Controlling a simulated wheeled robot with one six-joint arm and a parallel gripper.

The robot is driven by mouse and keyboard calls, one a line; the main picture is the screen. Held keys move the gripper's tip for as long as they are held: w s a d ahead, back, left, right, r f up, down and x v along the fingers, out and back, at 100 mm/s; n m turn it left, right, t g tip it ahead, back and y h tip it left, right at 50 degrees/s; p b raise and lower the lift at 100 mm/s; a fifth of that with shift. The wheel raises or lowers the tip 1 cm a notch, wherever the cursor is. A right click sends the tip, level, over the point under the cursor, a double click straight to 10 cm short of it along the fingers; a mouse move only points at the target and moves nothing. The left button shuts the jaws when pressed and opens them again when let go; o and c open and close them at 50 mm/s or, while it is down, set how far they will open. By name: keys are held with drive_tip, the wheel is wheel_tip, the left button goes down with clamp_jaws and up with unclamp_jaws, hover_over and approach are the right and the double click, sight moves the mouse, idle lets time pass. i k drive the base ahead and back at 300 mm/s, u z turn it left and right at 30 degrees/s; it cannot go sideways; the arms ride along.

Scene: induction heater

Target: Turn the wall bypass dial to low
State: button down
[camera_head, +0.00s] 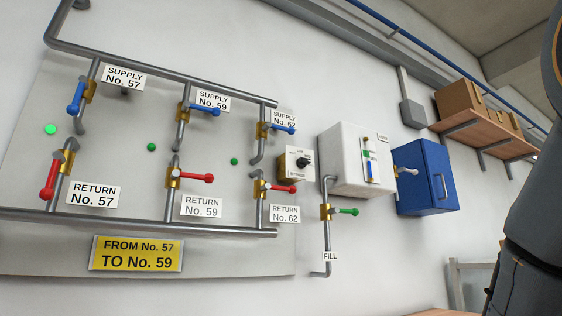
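A small cream box with a black dial (306,162) is on the wall between the valve panel and a white cabinet. Small lettering shows above and below the dial, too small to read for certain. Which mark the dial points to cannot be told. My gripper is not in view. A dark arm link of mine fills the right edge, well to the right of the dial and apart from it.
Blue-handled supply valves (285,129) and red-handled return valves (283,188) sit left of the dial. The white cabinet (345,150), a green-handled fill valve (347,211) and a blue box (428,178) are to its right. A shelf (490,139) holds cardboard boxes.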

sight(301, 163)
drive_tip(key=u, duration=0.35)
drive_tip(key=i, duration=1)
drive_tip(key=u, duration=0.25)
drive_tip(key=k, duration=0.65)
drive_tip(key=u, duration=0.55)
drive_tip(key=k, duration=0.55)
drive_tip(key=z, duration=0.5)
drive_tip(key=i, duration=0.75)
drive_tip(key=z, duration=0.2)
